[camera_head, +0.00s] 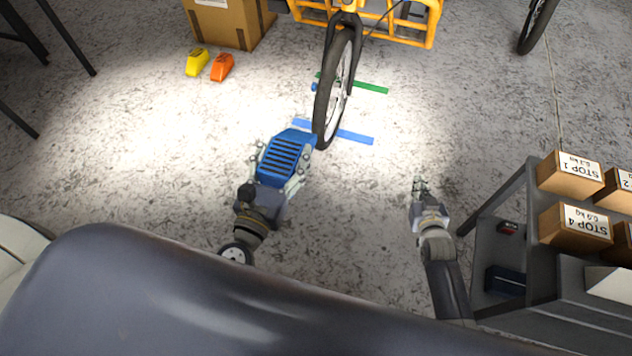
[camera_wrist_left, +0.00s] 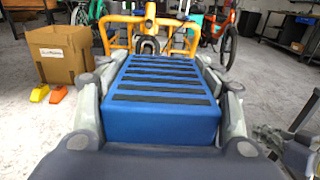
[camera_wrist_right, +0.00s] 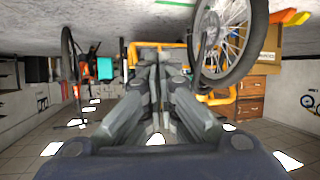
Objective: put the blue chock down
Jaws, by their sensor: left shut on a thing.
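The blue chock (camera_head: 287,152), with dark ribs on its slope, is held in my left gripper (camera_head: 280,162). The fingers lie along both its sides, also clear in the left wrist view (camera_wrist_left: 160,119). Its narrow end points at the bike's front wheel (camera_head: 336,88) and appears right beside the tyre's lower part. I cannot tell whether it touches the tyre or the floor. A blue strip (camera_head: 350,133) lies on the floor by the wheel, partly hidden by tyre and chock. My right gripper (camera_head: 420,186) is empty, its fingers together, right of the wheel.
A yellow chock (camera_head: 197,63) and an orange chock (camera_head: 222,67) stand by a cardboard box (camera_head: 229,23). A green strip (camera_head: 370,89) lies farther along the wheel. A grey shelf cart (camera_head: 495,240) with labelled boxes (camera_head: 570,174) is at right. Floor between the grippers is clear.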

